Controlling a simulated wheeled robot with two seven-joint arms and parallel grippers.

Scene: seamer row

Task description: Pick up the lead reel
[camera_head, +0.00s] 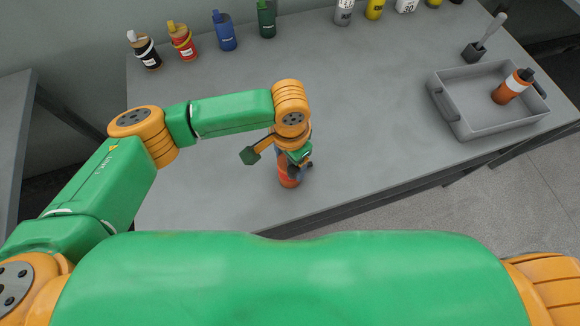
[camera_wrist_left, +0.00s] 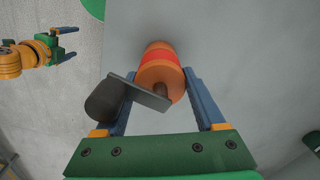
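An orange cylinder with a red band, seemingly the lead reel, stands on the grey table below my left gripper in the head view (camera_head: 289,178). In the left wrist view it shows end-on (camera_wrist_left: 158,62) with a brown stub at its near end. My left gripper (camera_wrist_left: 160,72) has its blue fingers either side of the near end. They look apart; whether they touch it I cannot tell. A dark grey bar with a rounded plate (camera_wrist_left: 115,97) crosses in front and hides part of the left finger. My right gripper (camera_wrist_left: 68,43) is open and empty over the floor.
A grey tray (camera_head: 452,104) at the right holds an orange bottle with a white band (camera_head: 512,86). A brush in a dark holder (camera_head: 475,50) stands behind it. Several bottles, including a blue one (camera_head: 224,32), line the back edge. The middle of the table is clear.

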